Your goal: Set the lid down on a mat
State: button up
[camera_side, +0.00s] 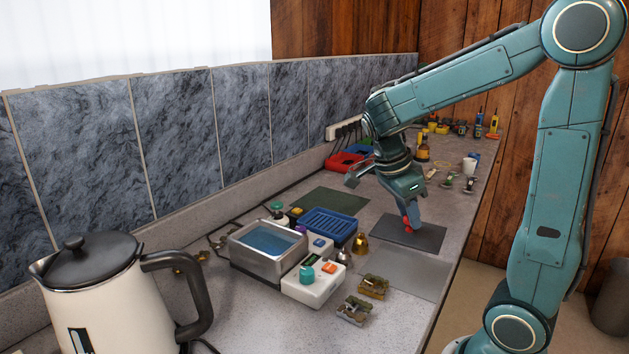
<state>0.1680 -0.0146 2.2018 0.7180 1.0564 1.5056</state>
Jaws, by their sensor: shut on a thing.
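My gripper (409,222) points down over the dark grey mat (428,238), with its red fingertips low above or at the mat's surface. It is shut on a small purple thing, apparently the lid (413,229), mostly hidden by the fingers. I cannot tell whether the lid touches the mat. A green mat (335,200) lies farther left, near the tiled wall. A lighter grey mat (410,272) lies nearer the camera, close to the counter's front edge.
A metal basin (268,264), a blue tray (328,226), a white box (313,288) and a brass bell (360,244) stand left of the dark mat. A kettle (105,295) fills the near left. Bottles and cups crowd the far end. The light grey mat looks clear.

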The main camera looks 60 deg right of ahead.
jog(key=shift+s+m, duration=0.4)
jog(key=shift+f, duration=4)
jog(key=shift+f, duration=0.15)
jog(key=o, duration=1)
jog(key=shift+v, duration=6.15)
jog(key=shift+w+d, duration=0.1)
jog(key=shift+d, duration=0.05)
